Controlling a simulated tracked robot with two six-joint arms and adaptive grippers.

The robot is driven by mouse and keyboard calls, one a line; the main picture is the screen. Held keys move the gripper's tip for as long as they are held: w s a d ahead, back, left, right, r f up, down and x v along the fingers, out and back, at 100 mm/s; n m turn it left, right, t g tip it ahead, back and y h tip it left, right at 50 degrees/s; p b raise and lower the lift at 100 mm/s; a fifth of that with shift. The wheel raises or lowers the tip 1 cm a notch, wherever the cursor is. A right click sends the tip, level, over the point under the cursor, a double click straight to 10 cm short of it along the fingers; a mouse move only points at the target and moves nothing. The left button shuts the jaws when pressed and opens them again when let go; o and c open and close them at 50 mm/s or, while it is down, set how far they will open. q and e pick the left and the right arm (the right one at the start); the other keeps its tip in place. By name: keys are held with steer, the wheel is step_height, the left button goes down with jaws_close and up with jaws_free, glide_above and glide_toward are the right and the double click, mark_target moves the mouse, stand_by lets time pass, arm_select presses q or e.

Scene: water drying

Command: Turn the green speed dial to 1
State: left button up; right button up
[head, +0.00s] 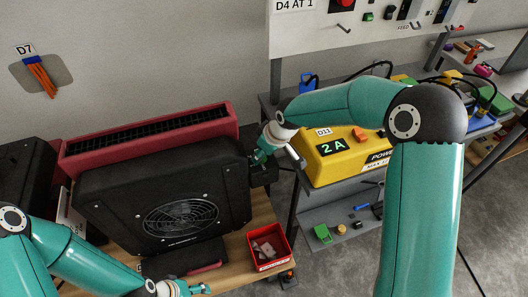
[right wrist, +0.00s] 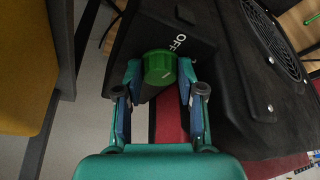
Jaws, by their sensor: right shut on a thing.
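The green speed dial (right wrist: 160,67) sits on the side of the black fan unit (head: 120,195), beside a white "OFF" label (right wrist: 178,42) in the right wrist view. My right gripper (right wrist: 160,78) has one finger on each side of the dial and is shut on it. In the head view my right gripper (head: 260,157) is at the right side of the fan unit, and the dial cannot be made out there. The dial's pointer and setting cannot be read. My left gripper (head: 190,289) is at the bottom edge, low in front of the unit; its fingers are unclear.
A red slotted unit (head: 215,118) stands behind the fan unit. A red bin (head: 284,243) with pale pieces is on the wooden table (head: 235,277). A yellow power box (head: 320,170) marked "2 A" stands on the grey shelf to the right, close to my right forearm.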

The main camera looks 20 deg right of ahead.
steer(key=shift+a, duration=0.25)
stand_by(1.1)
steer(key=o, duration=0.9)
steer(key=shift+c, duration=0.2)
steer(key=shift+d, duration=0.1)
steer(key=shift+r, duration=0.15)
steer(key=v, duration=1.1)
steer(key=shift+r, duration=0.25)
steer(key=shift+s+d, duration=0.1)
